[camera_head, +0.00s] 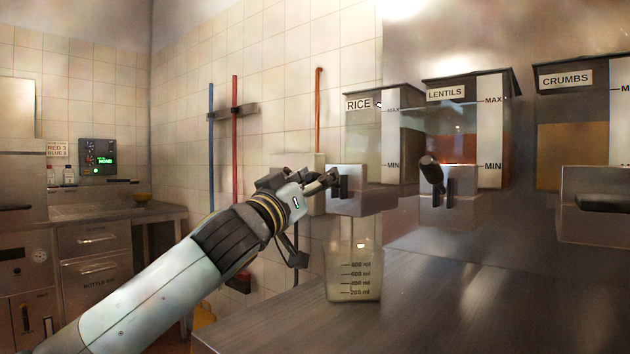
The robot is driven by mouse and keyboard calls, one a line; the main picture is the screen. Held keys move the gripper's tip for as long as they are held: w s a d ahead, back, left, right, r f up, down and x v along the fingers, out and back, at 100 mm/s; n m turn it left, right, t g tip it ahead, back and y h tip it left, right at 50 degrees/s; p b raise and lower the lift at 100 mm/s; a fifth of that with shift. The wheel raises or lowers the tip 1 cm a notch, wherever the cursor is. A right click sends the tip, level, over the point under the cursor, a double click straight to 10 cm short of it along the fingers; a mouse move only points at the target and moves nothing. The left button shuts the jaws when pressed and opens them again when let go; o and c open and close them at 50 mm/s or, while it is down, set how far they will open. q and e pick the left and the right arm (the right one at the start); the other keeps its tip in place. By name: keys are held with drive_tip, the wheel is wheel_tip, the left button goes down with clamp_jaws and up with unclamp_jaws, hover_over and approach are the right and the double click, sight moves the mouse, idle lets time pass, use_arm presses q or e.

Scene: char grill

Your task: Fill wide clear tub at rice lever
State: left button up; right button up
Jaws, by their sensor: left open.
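The rice dispenser (363,140), labelled RICE, hangs at the centre right with MAX and MIN marks on its front. Its grey outlet block (370,202) is below it, with a dark slot part near its left end; the lever is largely hidden by my gripper. The clear tub (353,268) stands on the counter under the outlet, upright, with ml marks. I cannot tell clearly whether there is rice in it. My left gripper (332,181) is open, its fingertips at the left end of the outlet block; I cannot tell whether they touch the lever. My right gripper is not in view.
To the right hang the lentils dispenser (462,135), with a dark lever knob (432,172), and the crumbs dispenser (575,145). The steel counter (470,305) is clear right of the tub. Coloured rods (235,150) stand along the tiled wall. A steel cabinet (95,240) is at left.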

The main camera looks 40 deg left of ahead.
use_arm(q)
drive_tip(key=v, duration=1.2)
idle(6.8)
